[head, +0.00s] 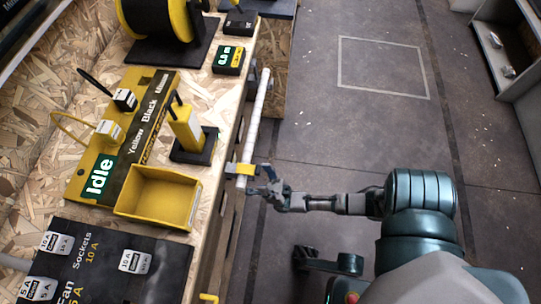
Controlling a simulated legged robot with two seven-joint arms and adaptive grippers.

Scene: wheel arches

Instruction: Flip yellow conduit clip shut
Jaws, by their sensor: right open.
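A white conduit (256,115) runs along the front edge of the workbench. A small yellow conduit clip (240,169) sits at the conduit's near end; the picture is too small to tell whether its flap is open or shut. My right gripper (263,183) comes in from the right and is open. Its fingertips are just right of the yellow clip and very close to it; I cannot tell whether they touch. It appears to hold nothing. My left gripper is not in view. Another small yellow piece (208,298) shows at the bottom edge, partly cut off.
On the wooden bench (215,115) stand a yellow bin (160,197), a yellow post on a black base (187,130), a black-and-yellow "Idle" panel (120,140), a sockets panel (110,262) and a yellow reel (160,18). The floor (345,130) right of the bench is clear.

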